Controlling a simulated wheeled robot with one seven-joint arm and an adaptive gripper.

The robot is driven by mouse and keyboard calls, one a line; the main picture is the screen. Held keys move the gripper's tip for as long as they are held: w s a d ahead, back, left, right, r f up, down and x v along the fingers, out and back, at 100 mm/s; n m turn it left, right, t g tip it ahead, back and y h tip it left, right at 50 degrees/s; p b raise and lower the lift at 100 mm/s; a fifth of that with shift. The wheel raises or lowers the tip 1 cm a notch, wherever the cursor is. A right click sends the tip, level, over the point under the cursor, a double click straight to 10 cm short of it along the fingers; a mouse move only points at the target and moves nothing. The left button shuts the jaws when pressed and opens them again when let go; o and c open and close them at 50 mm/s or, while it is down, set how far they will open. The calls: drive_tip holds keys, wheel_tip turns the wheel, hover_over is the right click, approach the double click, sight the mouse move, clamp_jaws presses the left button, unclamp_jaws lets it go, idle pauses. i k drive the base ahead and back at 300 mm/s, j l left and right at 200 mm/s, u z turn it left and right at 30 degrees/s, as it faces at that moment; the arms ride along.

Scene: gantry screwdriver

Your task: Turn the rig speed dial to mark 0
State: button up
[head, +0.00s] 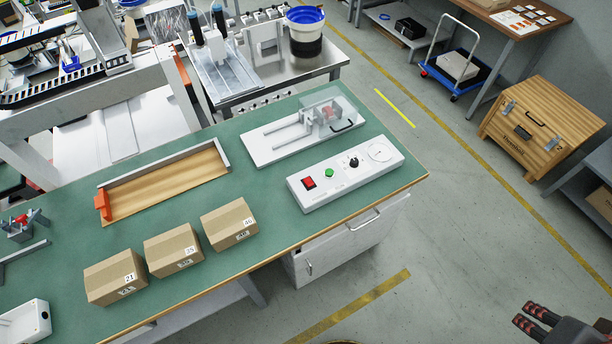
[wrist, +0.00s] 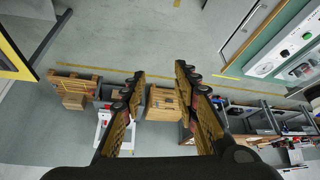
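The white control panel (head: 330,190) lies on the green bench near its right end. It carries a red switch (head: 309,183), a green button (head: 329,173) and the black speed dial (head: 352,162). The dial's marks and pointer are too small to read. The panel also shows at the upper right of the wrist view (wrist: 278,58). My gripper (head: 532,317) is at the lower right of the head view, over the floor and well apart from the panel. In the wrist view its fingers (wrist: 163,88) are spread with nothing held between them.
A white rig (head: 262,147) with a clear cover and black handle stands behind the panel. Several cartons (head: 174,249) line the bench's front edge, left of the panel. A wooden tray (head: 165,185) lies farther back. A wooden crate (head: 540,125) stands at right; the aisle between is clear.

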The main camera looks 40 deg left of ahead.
sight(354, 163)
drive_tip(key=k+u, duration=0.2)
drive_tip(key=u, duration=1.25)
